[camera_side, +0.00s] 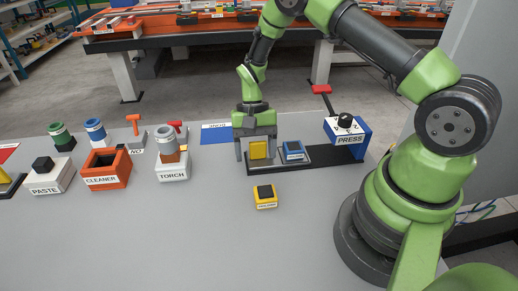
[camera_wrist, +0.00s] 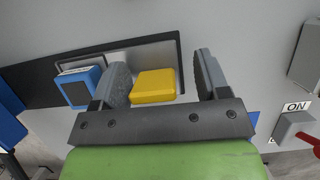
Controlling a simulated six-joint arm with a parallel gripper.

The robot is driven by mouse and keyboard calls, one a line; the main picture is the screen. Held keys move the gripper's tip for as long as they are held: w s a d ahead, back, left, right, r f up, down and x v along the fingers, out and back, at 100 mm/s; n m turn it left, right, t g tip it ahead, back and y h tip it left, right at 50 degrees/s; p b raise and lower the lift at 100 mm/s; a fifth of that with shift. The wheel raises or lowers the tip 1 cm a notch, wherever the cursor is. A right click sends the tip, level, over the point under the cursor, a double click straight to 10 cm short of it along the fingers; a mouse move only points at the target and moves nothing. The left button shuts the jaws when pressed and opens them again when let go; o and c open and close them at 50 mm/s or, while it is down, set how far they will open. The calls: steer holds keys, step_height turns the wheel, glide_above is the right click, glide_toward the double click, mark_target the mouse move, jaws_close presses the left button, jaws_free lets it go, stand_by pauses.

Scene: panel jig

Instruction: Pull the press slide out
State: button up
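The press (camera_side: 346,138) is a blue and white box marked PRESS, with a black knob on top. A dark track (camera_side: 335,159) runs left from it. The press slide, a grey tray with a dark rim (camera_side: 307,160), lies on the track's left part, outside the press box. A yellow block (camera_side: 258,149) and a blue block (camera_side: 293,151) sit on the slide; they also show in the wrist view, yellow (camera_wrist: 153,86) and blue (camera_wrist: 79,88). My gripper (camera_side: 256,157) is open, its fingers on either side of the yellow block, with gaps visible in the wrist view.
A red-ended lever (camera_side: 321,89) rises behind the press. A yellow block with a black top (camera_side: 265,197) stands in front of the slide. The torch stand (camera_side: 173,170), cleaner box (camera_side: 105,170) and paste box (camera_side: 51,177) stand to the left.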

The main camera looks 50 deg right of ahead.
steer(key=v, duration=1)
steer(key=s+a+r+n+t+h, duration=0.1)
steer(key=s+a+r+t, duration=0.15)
steer(key=r, duration=0.55)
steer(key=s+a+r+n+t, duration=0.1)
steer(key=s+a+r+t, duration=0.15)
steer(key=r, duration=0.45)
steer(key=s+a+r+n+t, duration=0.1)
steer(key=s+r+t, duration=0.1)
steer(key=s, duration=0.5)
steer(key=s+a+r+n+t, duration=0.1)
steer(key=s+r+n+t, duration=0.1)
steer(key=s, duration=0.5)
steer(key=shift+a+r+t, duration=0.3)
steer(key=shift+a+t, duration=0.05)
steer(key=shift+t, duration=0.25)
